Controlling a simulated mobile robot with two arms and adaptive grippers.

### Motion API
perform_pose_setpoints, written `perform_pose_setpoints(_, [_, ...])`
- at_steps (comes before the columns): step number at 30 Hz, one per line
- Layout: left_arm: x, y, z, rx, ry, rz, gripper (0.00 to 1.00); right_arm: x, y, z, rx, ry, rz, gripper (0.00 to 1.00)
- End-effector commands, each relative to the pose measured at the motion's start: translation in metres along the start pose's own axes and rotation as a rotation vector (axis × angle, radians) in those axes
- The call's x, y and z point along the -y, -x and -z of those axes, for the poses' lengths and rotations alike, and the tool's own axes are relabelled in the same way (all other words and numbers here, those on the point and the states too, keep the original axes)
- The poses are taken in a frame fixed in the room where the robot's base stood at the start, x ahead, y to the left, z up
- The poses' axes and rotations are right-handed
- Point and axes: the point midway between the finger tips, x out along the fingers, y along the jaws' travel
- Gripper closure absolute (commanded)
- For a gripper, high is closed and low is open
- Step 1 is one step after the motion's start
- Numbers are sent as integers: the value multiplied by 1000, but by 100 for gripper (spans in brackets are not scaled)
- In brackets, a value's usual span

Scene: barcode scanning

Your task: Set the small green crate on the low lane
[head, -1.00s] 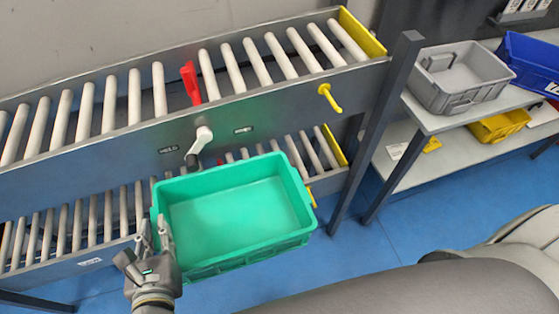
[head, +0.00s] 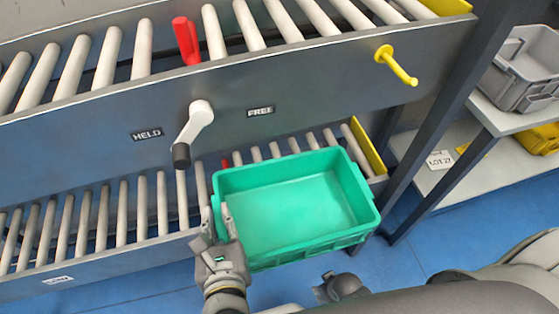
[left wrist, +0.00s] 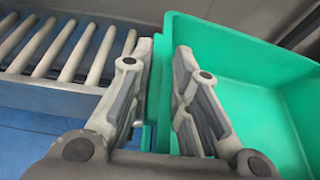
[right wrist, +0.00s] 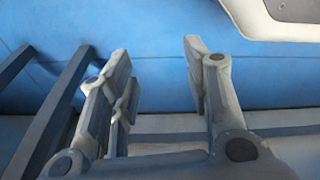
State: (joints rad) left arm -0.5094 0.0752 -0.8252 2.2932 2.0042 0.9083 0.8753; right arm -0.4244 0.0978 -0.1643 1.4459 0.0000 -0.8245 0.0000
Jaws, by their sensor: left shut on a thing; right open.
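The small green crate (head: 290,212) is empty and roughly level in front of the right part of the low lane (head: 125,210). My left gripper (head: 221,222) is shut on the crate's left wall. In the left wrist view, the fingers (left wrist: 160,75) straddle the green wall (left wrist: 158,60). The crate overlaps the lane's front rail in the head view; I cannot tell whether it touches the rollers. In the right wrist view, my right gripper (right wrist: 160,75) is open and empty, away from the crate.
The high lane (head: 235,85) runs above, with a red stop (head: 186,40), a white lever (head: 195,125) between HELD and FREE labels, and a yellow hook (head: 395,65). A dark post (head: 435,120) stands right. A grey crate (head: 525,68) sits on a shelf beyond.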

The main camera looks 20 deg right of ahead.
Motion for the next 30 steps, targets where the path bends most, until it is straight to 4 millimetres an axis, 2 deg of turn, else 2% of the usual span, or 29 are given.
perform_pose_setpoints(5, [1,-4,-5,6,3,0,100,0,0,-1,1,0,0,56])
perform_pose_setpoints(8, [1,-18,-10,9,4,0,100,0,-2,-4,3,1,0,56])
perform_pose_setpoints(24, [3,-132,-52,8,2,0,100,0,-13,-16,13,3,0,56])
perform_pose_setpoints(30, [4,-162,-62,6,3,1,100,0,-11,-13,11,3,0,56])
